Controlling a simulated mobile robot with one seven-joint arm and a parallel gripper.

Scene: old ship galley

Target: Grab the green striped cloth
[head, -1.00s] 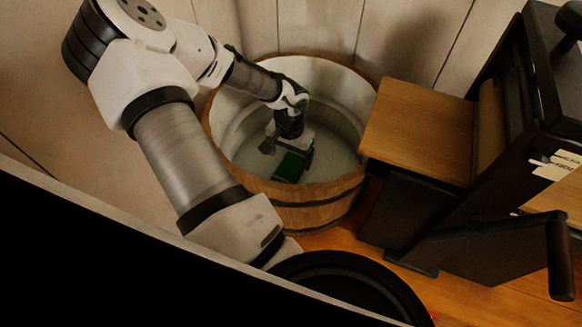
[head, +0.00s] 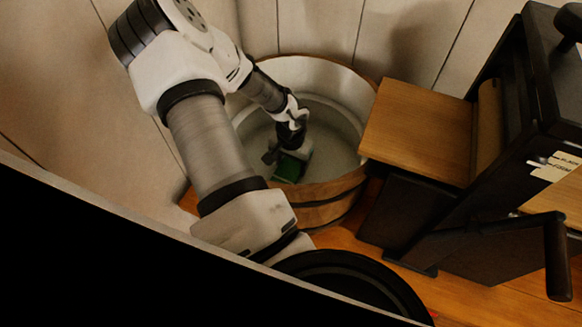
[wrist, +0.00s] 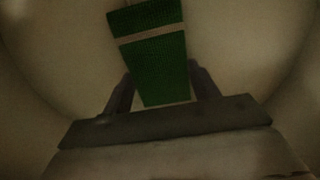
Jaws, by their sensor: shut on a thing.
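The green striped cloth (wrist: 152,55) is dark green with a pale stripe across it. In the wrist view its near end lies between the two fingers of my gripper (wrist: 162,88), which is shut on it. In the head view the cloth (head: 289,168) shows as a small green patch inside the wooden tub (head: 318,210). My gripper (head: 287,155) reaches down into the tub, just above and around the cloth. Part of the cloth is hidden behind the gripper. I cannot tell whether the cloth touches the tub's floor.
The tub's pale inner wall surrounds my gripper. A wooden shelf (head: 418,130) on a dark stove-like cabinet (head: 440,225) stands close on the tub's right. Plank walls (head: 420,40) rise behind. A little wooden floor (head: 345,240) is clear in front.

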